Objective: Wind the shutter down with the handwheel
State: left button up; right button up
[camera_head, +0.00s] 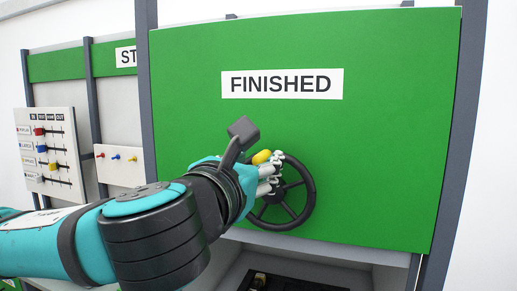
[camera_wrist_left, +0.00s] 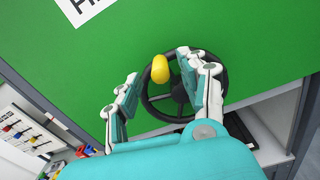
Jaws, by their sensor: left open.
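The shutter (camera_head: 390,120) is a large green panel between dark posts, marked FINISHED (camera_head: 282,84). The black spoked handwheel (camera_head: 309,203) is in front of the panel's lower middle; it also shows in the left wrist view (camera_wrist_left: 180,96). Its yellow knob (camera_head: 262,157) is at the upper left of the rim. My left gripper (camera_head: 270,172) is at the wheel's upper left, partly covering it. In the left wrist view its open fingers (camera_wrist_left: 158,66) stand on either side of the yellow knob (camera_wrist_left: 160,68), apart from it. My right gripper is not seen.
Below the panel's lower edge is an opening with a dark object (camera_head: 290,284) inside. At the left stand a white board with coloured sliders (camera_head: 50,150) and a small panel with coloured knobs (camera_head: 117,160). The green face right of the wheel is clear.

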pick_arm(q)
jog(key=shift+x, duration=1)
grip_shut()
